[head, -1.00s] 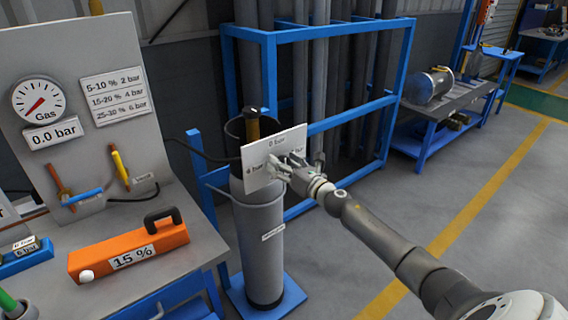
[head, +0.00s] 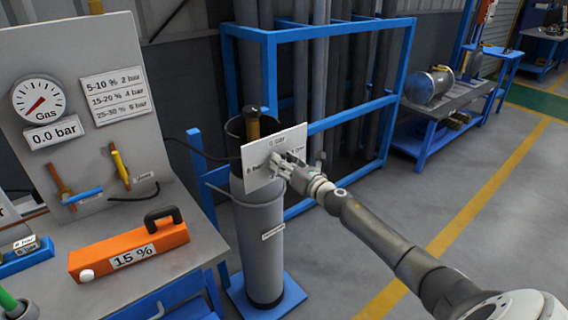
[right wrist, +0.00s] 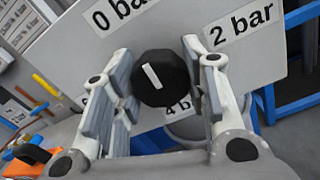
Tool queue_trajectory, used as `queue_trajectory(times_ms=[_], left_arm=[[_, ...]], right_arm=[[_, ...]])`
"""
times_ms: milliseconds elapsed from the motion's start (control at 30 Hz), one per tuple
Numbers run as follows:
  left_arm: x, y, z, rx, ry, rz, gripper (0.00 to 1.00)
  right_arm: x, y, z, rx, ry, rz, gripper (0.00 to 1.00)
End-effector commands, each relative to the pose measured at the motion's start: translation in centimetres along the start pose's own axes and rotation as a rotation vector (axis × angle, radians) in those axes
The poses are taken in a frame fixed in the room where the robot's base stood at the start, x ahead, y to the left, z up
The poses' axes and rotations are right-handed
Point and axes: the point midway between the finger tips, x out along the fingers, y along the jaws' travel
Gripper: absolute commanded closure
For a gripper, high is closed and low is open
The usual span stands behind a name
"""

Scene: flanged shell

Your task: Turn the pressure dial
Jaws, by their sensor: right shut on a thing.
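The pressure dial is a black round knob (right wrist: 160,78) with a white pointer mark, on a white plate (right wrist: 200,58) in the right wrist view. The mark leans to the upper left, roughly toward the "0 bar" label. "2 bar" is at the upper right; the lower labels are partly hidden by the fingers. My right gripper (right wrist: 163,92) has its fingers on either side of the knob, shut on it. In the head view the plate (head: 262,152) sits on a grey cylinder (head: 262,250), and my right gripper (head: 280,166) covers the knob. My left gripper is out of view.
A gas gauge (head: 39,101) on the left panel reads 0.0 bar, beside a chart (head: 115,95) of percentages and pressures. An orange case (head: 130,248) marked 15 % lies on the bench. A blue rack (head: 345,32) stands behind the cylinder.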

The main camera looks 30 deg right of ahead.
Motion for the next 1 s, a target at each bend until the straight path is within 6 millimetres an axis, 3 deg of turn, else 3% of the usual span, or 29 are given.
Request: queue_trajectory(times_ms=[1000], left_arm=[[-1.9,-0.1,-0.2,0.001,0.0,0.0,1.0]], right_arm=[[0.0,-0.1,0.1,0.893,-0.001,-0.001,0.83]])
